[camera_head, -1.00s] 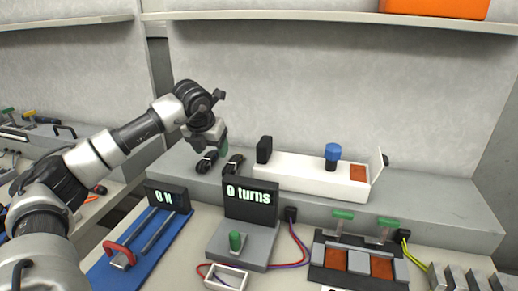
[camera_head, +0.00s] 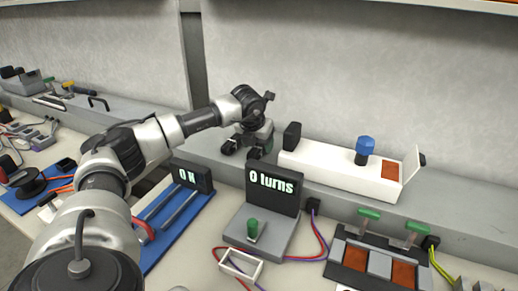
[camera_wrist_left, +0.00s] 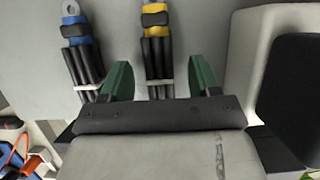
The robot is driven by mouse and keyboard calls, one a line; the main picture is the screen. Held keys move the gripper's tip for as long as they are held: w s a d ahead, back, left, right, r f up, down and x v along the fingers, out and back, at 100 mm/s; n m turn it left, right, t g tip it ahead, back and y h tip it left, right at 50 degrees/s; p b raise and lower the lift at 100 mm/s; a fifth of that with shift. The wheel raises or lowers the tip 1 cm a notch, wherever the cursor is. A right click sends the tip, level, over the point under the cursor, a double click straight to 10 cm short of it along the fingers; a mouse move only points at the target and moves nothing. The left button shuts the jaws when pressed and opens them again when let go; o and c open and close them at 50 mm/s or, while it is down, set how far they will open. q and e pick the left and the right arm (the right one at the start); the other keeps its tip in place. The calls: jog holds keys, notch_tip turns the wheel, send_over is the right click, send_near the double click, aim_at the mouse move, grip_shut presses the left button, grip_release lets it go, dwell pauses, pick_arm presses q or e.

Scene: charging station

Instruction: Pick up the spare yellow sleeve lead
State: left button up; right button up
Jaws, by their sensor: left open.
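The yellow sleeve lead (camera_wrist_left: 156,48) lies on the grey surface in the left wrist view, with a yellow sleeve and dark cables below a dark band. My left gripper (camera_wrist_left: 161,78) is open, its green fingertips apart on either side of the lead's dark cables. I cannot tell whether they touch it. A blue sleeve lead (camera_wrist_left: 76,40) lies to the left, outside the left finger. In the head view my left gripper (camera_head: 259,147) is low over the grey ledge, and the leads are small, dark and partly hidden there. My right gripper is not in view.
A white housing (camera_head: 330,172) with a blue knob stands just right of my left gripper; its side is close in the wrist view. A "0 turns" display (camera_head: 273,190) and a blue-based switch (camera_head: 178,212) stand in front of the ledge (camera_head: 350,208).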

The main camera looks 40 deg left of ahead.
pick_arm(q)
jog(key=shift+x, duration=0.95)
jog(key=shift+c, duration=0.4)
